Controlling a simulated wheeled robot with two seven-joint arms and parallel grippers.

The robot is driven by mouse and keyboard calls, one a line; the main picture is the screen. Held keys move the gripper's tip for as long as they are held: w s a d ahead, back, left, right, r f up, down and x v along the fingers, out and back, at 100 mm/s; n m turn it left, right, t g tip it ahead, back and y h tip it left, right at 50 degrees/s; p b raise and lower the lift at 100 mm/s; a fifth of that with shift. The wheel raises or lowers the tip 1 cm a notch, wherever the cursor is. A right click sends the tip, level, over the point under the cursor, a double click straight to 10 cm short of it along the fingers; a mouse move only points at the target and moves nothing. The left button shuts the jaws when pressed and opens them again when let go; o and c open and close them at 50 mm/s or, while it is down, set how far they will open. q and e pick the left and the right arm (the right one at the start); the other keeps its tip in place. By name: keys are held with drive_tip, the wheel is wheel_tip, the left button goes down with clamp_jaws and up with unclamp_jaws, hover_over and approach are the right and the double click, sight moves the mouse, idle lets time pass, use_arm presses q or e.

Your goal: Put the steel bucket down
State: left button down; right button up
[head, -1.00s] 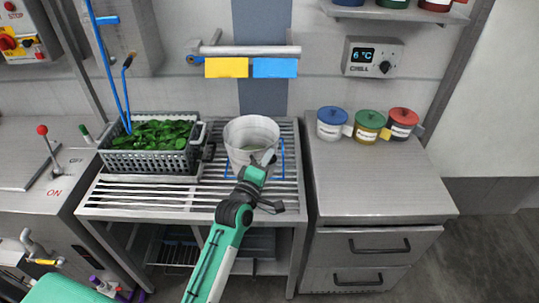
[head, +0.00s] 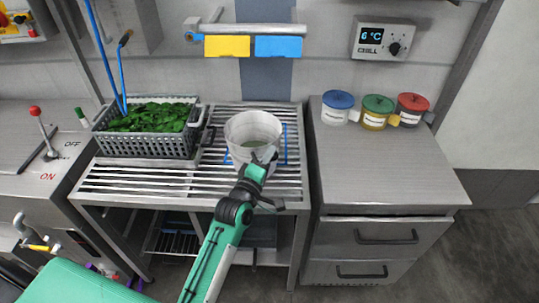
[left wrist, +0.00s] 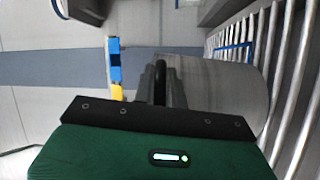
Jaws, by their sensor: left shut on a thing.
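The steel bucket (head: 240,131) is a pale grey, open-topped pail over the slatted steel rack (head: 120,182). It stands upright within a blue square outline (head: 286,146) on the rack. My left gripper (head: 262,167) is shut on the bucket's near side. In the left wrist view, the gripper's dark fingers (left wrist: 160,84) close at the bucket's wall (left wrist: 225,88), with the slats close to the bucket's base. I cannot tell whether the base touches the slats. My right gripper is not in view.
A grey crate of green leaves (head: 150,147) stands left of the bucket. Blue, green and red lidded jars (head: 376,112) stand at the back of the right counter (head: 385,175). Yellow and blue cards (head: 227,46) hang on the wall behind.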

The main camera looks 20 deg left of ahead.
use_arm(q)
drive_tip(key=c, duration=1.8)
unclamp_jaws()
drive_tip(key=shift+c, duration=0.2)
drive_tip(key=o, duration=0.4)
drive_tip(key=shift+s, duration=0.1)
